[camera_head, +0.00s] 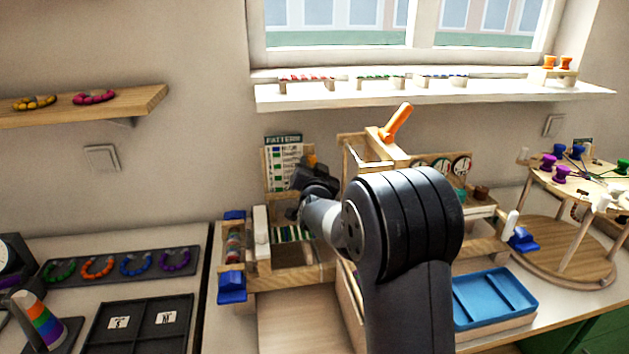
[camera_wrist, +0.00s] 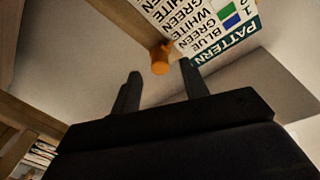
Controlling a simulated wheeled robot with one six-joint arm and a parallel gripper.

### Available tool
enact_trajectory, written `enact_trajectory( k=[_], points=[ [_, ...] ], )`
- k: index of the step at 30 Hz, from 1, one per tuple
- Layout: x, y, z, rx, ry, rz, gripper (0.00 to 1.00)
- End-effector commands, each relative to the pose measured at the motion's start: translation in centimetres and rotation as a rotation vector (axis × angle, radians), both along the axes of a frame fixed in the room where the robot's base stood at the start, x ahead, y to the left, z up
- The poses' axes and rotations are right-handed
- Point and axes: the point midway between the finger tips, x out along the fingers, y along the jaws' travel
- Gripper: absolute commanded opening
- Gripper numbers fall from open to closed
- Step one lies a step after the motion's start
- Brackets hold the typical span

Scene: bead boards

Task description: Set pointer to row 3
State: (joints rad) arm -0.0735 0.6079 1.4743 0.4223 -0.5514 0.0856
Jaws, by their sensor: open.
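The pattern card (camera_head: 284,172), white with a green heading and printed colour rows, stands upright at the back of the wooden bead station. It shows upside down at the top of the wrist view (camera_wrist: 212,28). The orange pointer knob (camera_head: 311,161) is at the card's right edge in the head view; in the wrist view its round end (camera_wrist: 160,67) faces me. I cannot tell which row it marks. My gripper (camera_head: 309,172) is in front of the card. In the wrist view its dark fingers (camera_wrist: 162,88) are open and apart, with the knob beyond and between their tips.
A wooden box with an orange handle (camera_head: 397,122) stands close to the right of my gripper. A window shelf (camera_head: 430,93) runs above. A blue tray (camera_head: 491,297) is at the right.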

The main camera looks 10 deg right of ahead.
Motion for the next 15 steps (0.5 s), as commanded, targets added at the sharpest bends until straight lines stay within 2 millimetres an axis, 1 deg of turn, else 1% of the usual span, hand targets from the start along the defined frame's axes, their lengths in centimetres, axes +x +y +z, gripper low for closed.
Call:
enact_trajectory(
  k=[1, 3, 9, 12, 15],
  points=[
    [-1.0, 0.2, -0.1, 0.000, 0.000, 0.001, 0.43],
    [-2.4, 0.4, -0.1, 0.000, -0.001, 0.000, 0.43],
    [-5.7, 0.9, -0.1, 0.000, -0.002, 0.001, 0.43],
    [-6.9, 1.0, 0.0, 0.001, -0.001, 0.001, 0.43],
    [-7.6, 1.1, 0.0, 0.001, 0.000, 0.000, 0.43]
  ],
)
